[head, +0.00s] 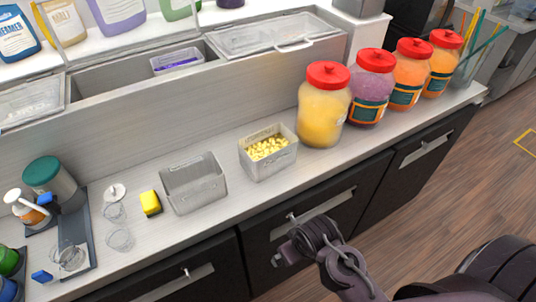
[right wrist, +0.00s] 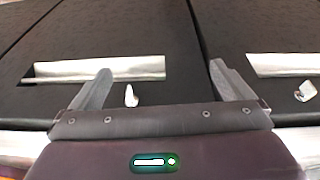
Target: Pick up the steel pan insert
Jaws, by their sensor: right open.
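An empty steel pan insert (head: 193,184) stands upright on the counter, left of the middle in the head view. A second steel pan (head: 272,167) to its right holds yellow chunks. My right gripper (head: 283,238) is in front of the counter's dark drawers, below and to the right of the empty pan and apart from both pans. In the right wrist view its two fingers (right wrist: 160,76) are spread with nothing between them, facing the drawer fronts. My left gripper is not in view.
Jars with red lids, such as a yellow one (head: 323,105), line the counter's right side. A yellow sponge (head: 150,203) and clear cups (head: 119,239) are left of the empty pan. A raised ledge (head: 190,103) runs behind. Drawer handles (head: 318,215) face me.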

